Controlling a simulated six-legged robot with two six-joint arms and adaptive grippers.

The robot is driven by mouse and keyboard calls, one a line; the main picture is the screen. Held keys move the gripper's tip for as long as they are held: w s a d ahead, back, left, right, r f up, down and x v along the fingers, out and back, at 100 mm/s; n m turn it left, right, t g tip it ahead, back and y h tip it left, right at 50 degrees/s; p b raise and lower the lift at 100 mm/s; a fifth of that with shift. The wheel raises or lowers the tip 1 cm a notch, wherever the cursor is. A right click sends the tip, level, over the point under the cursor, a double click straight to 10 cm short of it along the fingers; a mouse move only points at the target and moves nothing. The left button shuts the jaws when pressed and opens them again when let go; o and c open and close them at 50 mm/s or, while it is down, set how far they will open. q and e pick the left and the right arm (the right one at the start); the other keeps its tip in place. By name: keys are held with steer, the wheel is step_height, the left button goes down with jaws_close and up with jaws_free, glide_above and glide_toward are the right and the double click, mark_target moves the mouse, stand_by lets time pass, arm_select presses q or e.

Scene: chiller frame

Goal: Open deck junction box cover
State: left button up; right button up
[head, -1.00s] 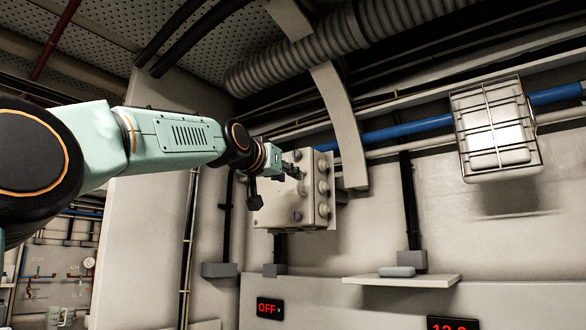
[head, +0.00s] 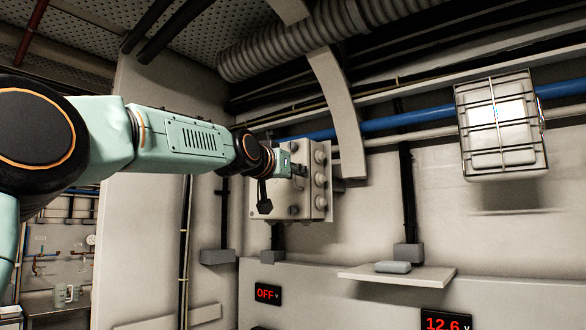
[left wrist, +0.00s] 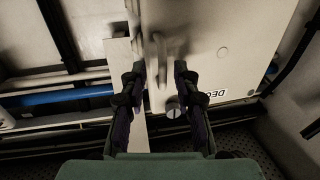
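The deck junction box (head: 308,207) is a pale box on the back wall, with round fittings along its right side. My left gripper (head: 283,183) is in front of the box and hides part of it. In the left wrist view, the box's pale cover (left wrist: 228,45) carries dark lettering, upside down and partly cut off by a finger. The left gripper (left wrist: 160,88) is open, its two dark fingers apart over the box's edge. A pale handle-like part (left wrist: 165,50) and a round slotted screw (left wrist: 173,108) show between the fingers. I cannot tell whether the fingers touch anything. My right gripper is not in view.
A caged lamp (head: 500,125) hangs on the wall at right. A blue pipe (head: 400,122) and a ribbed duct (head: 290,45) run above the box. A small shelf (head: 400,277) with a grey block juts out at lower right. Lit displays (head: 446,322) sit below.

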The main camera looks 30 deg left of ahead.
arm_select(q)
steer(key=shift+s+a+f, duration=0.1)
steer(key=shift+a, duration=0.25)
steer(key=shift+s, duration=0.1)
steer(key=shift+c, duration=0.3)
steer(key=shift+d, duration=0.45)
steer(key=c, duration=0.5)
steer(key=shift+a, duration=0.2)
jaws_close()
